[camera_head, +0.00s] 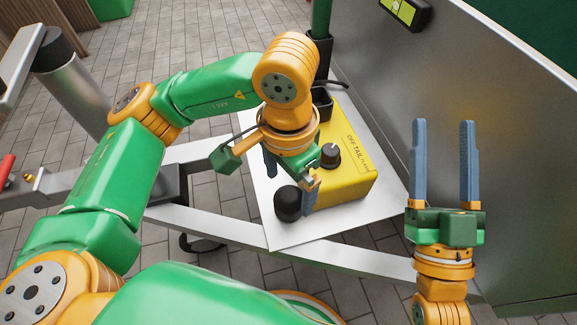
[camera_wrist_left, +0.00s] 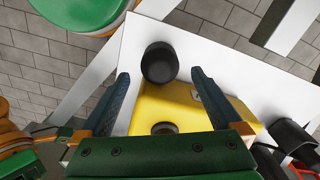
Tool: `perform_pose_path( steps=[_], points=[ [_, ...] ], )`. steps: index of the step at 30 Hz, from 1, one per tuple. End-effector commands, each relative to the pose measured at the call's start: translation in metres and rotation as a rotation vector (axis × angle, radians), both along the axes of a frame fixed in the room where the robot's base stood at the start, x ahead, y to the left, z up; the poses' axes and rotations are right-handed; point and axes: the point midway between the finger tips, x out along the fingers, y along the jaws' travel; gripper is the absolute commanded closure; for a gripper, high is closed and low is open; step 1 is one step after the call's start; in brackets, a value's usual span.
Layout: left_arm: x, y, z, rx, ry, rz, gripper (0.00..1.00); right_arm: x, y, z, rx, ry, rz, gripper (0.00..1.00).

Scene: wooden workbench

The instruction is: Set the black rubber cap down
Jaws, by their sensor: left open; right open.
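The black rubber cap (camera_head: 288,203) stands on the white plate (camera_head: 279,236), close beside the yellow box (camera_head: 347,186). The left wrist view shows the cap (camera_wrist_left: 159,62) just beyond the fingertips, between their lines, with white plate around it. My left gripper (camera_head: 290,182) points down over the plate and is open; it also shows in the left wrist view (camera_wrist_left: 160,74). In the head view one blue finger is right beside the cap; I cannot tell whether they touch. My right gripper (camera_head: 443,122) is open and empty at the right, fingers pointing away.
The yellow box carries a black knob (camera_head: 330,156) and a printed label. A black holder (camera_head: 321,103) with a green upright stands behind it. A tall grey metal panel (camera_head: 380,100) rises along the right. The plate's front corner is bare.

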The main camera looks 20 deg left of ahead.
Motion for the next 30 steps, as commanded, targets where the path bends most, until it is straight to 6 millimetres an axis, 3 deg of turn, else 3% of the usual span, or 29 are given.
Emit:
perform_pose_path(
  steps=[6,12,30],
  points=[
    [0.000,0.000,0.021,0.000,-0.002,0.001,0.01,0.024,-0.003,-0.053,-0.071,0.309,-0.028,0.38],
    [0.000,0.000,0.030,0.000,0.000,0.000,0.01,0.028,-0.006,-0.086,-0.108,0.473,-0.041,0.38],
    [0.000,0.000,0.030,0.000,0.000,0.000,0.01,0.028,-0.007,-0.093,-0.114,0.502,-0.043,0.38]
  ],
)
